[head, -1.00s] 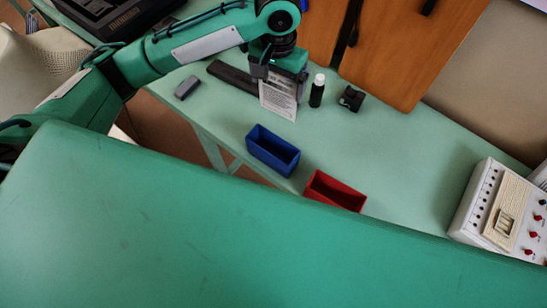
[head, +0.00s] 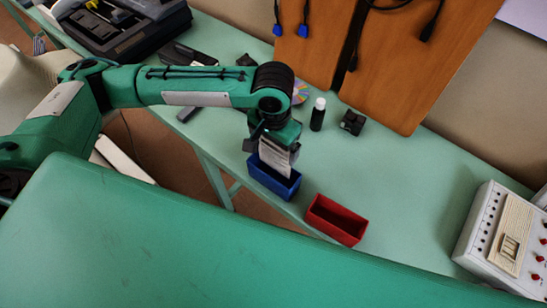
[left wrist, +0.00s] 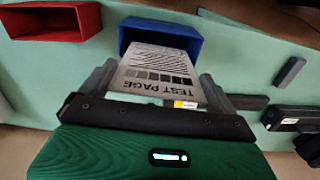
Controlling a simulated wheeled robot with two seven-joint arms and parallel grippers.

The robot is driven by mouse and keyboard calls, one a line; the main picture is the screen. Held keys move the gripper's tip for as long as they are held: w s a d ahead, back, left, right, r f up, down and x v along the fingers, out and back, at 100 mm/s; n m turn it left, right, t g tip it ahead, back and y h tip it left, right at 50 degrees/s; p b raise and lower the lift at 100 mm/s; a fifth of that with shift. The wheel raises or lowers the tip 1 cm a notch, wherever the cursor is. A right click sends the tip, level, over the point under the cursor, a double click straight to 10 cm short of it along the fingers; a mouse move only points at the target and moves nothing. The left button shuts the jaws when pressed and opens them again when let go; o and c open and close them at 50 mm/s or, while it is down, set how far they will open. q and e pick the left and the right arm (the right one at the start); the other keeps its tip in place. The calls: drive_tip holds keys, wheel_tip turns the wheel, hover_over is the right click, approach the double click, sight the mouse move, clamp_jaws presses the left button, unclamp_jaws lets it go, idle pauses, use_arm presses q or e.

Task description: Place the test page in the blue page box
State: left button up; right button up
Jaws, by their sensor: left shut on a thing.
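The test page (head: 276,158) is a white sheet with print and grey squares; its title reads upside down in the left wrist view (left wrist: 160,68). My left gripper (head: 273,145) is shut on it, with a finger on each side in the left wrist view (left wrist: 157,84). The page hangs tilted over the blue page box (head: 268,184), an open-topped box on the green table. Its lower end overlaps the box opening; I cannot tell how deep it reaches. The box shows behind the page in the left wrist view (left wrist: 160,27). My right gripper is not in view.
A red box (head: 337,220) stands right of the blue one, near the table's front edge. A white instrument (head: 505,240) is at right. The middle-right table is clear.

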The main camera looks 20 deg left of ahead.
sight(274, 160)
use_arm(q)
drive_tip(key=shift+f+p, duration=0.4)
drive_tip(key=shift+f, duration=3.35)
drive_tip(key=o, duration=0.8)
drive_tip(key=shift+f, duration=0.15)
wheel_tip(274, 160, up, 12)
drive_tip(key=shift+r+b, duration=0.2)
drive_tip(key=shift+b, duration=0.5)
